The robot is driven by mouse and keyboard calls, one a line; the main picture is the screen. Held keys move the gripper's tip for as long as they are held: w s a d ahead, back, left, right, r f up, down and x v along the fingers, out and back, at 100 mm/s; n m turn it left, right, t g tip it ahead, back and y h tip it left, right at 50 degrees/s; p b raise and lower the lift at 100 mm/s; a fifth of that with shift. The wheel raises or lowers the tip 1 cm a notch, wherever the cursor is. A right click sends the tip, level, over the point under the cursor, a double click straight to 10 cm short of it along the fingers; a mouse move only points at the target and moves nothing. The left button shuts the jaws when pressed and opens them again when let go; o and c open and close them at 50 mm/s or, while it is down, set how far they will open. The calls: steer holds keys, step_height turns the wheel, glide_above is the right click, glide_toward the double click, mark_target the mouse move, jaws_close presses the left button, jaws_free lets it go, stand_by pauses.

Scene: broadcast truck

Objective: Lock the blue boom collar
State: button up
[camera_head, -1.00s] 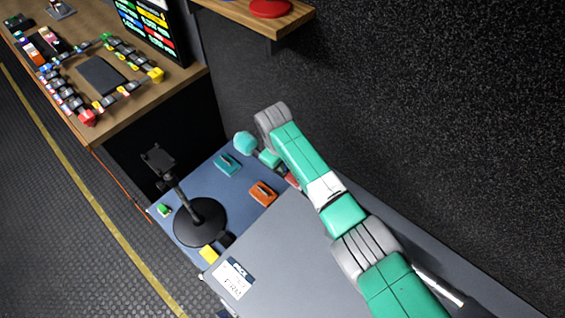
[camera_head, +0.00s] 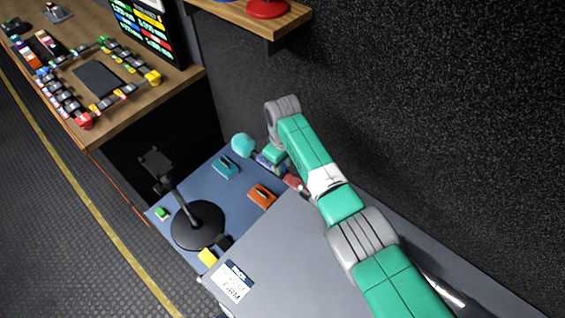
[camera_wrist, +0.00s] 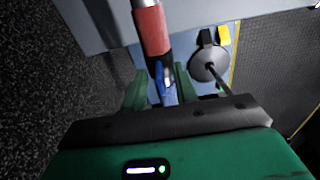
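The boom pole lies at the back of the blue-grey surface, with a turquoise ball end (camera_head: 242,145) and a red section (camera_head: 294,183) in the head view. The blue collar (camera_head: 265,164) sits between them, partly hidden by my gripper (camera_head: 275,155). In the wrist view the blue collar (camera_wrist: 165,86) shows below the red section (camera_wrist: 152,30). The two green fingers of my gripper (camera_wrist: 163,88) are apart, one on each side of the collar. They look open; I cannot tell whether either finger touches it.
A black round-based stand (camera_head: 198,224) rises at the front left. A teal clip-like piece (camera_head: 226,166) and an orange one (camera_head: 262,195) lie near the boom. A grey case top (camera_head: 270,245) is in front. A shelf (camera_head: 290,18) juts from the dark wall above.

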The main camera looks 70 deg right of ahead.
step_height(320, 180, up, 8)
steer(key=shift+f+p, duration=0.1)
steer(key=shift+p, duration=0.75)
